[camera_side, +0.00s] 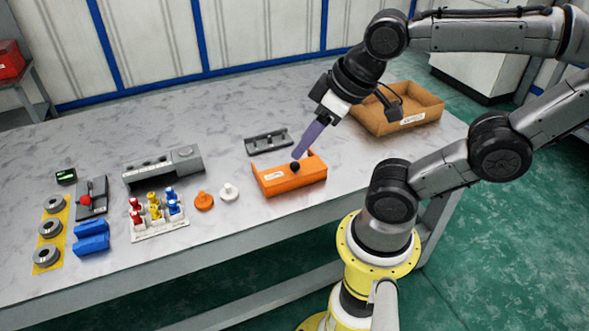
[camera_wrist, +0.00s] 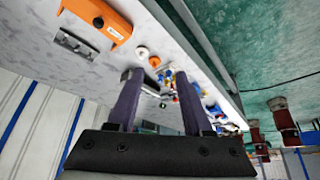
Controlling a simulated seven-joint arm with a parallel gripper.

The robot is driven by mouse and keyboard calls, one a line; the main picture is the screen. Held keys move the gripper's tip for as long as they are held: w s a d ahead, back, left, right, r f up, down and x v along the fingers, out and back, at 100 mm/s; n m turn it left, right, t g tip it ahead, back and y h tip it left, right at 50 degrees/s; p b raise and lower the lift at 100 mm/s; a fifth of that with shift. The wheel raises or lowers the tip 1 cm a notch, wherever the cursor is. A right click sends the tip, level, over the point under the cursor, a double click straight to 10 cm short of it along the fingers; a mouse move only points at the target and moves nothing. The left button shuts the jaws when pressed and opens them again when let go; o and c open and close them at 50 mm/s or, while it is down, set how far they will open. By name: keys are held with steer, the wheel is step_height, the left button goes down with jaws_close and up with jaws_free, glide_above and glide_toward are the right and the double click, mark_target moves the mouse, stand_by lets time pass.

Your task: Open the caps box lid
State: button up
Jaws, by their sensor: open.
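The orange caps box (camera_side: 291,184) sits on the table, with a white label on its front. A dark round knob (camera_side: 295,167) is on its top, and the lid appears closed. In the wrist view the box (camera_wrist: 112,18) is at the upper left, off to the side of the fingers, with the knob (camera_wrist: 98,22) showing. My gripper (camera_side: 299,155) has purple fingers that point down and left, overlapping the back of the box in the side view. In the wrist view my gripper (camera_wrist: 157,78) is open, with nothing between its fingers and apart from the knob.
A dark grey slotted tray (camera_side: 268,142) lies behind the box. A cardboard bin (camera_side: 400,108) stands behind my gripper. An orange cap (camera_side: 204,201), a white cap (camera_side: 228,192) and a rack (camera_side: 158,222) of coloured parts are to the left. The table right of the box is clear.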

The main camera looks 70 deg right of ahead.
steer(key=shift+o, duration=1)
steer(key=shift+s, duration=0.1)
steer(key=d+f+n+g+h, duration=0.3)
steer(key=d+g+h, duration=0.1)
steer(key=d+g, duration=0.1)
steer(key=n+g+h, duration=0.2)
steer(key=n+h, duration=0.9)
steer(key=n, duration=0.1)
glide_toward(294, 170)
step_height(294, 170, up, 5)
steer(key=s, duration=0.1)
step_height(294, 170, down, 8)
steer(key=s+a+n+t+h, duration=0.25)
steer(key=n+t, duration=0.25)
steer(key=n, duration=0.3)
steer(key=shift+m, duration=0.3)
steer(key=x, duration=1.4)
steer(key=shift+r, duration=0.3)
steer(key=shift+w, duration=0.1)
jaws_close()
